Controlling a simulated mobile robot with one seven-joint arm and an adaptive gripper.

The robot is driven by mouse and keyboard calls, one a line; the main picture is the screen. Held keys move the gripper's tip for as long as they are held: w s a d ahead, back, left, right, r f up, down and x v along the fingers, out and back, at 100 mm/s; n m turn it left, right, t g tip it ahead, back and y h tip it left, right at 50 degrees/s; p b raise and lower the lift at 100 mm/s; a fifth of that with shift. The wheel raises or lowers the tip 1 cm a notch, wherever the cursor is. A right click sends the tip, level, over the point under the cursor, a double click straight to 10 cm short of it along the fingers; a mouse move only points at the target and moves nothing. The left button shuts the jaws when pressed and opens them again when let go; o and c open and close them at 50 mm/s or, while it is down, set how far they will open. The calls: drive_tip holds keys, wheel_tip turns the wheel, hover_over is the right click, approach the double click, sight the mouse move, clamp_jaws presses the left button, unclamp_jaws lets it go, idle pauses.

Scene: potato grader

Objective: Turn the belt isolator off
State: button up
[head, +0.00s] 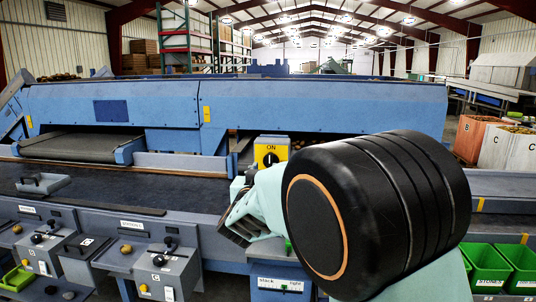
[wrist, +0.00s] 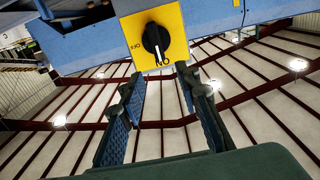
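The belt isolator (head: 271,152) is a yellow plate with a black rotary knob, on the blue machine just above my arm in the head view. Its ON label shows at the top, and my arm hides its lower part. In the wrist view the isolator (wrist: 178,22) appears upside down, with OFF at left and ON at the bottom. The white line on its knob (wrist: 154,38) points towards ON. My gripper (wrist: 158,82) is open and empty. Its two fingers are spread below the knob in the wrist view, and appear apart from it.
Control boxes with black knobs and yellow buttons (head: 160,272) stand at lower left. A dark conveyor belt (head: 95,188) runs across in front of the blue machine (head: 300,108). Green bins (head: 486,262) sit at lower right. My arm covers much of the right centre.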

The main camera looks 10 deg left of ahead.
sight(269, 157)
drive_tip(key=w+p, duration=0.1)
drive_tip(key=w, duration=0.9)
drive_tip(key=shift+w+d+r+p, duration=0.1)
drive_tip(key=shift+w+d+p, duration=0.1)
drive_tip(key=shift+w+p, duration=0.15)
drive_tip(key=shift+c, duration=0.2)
clamp_jaws()
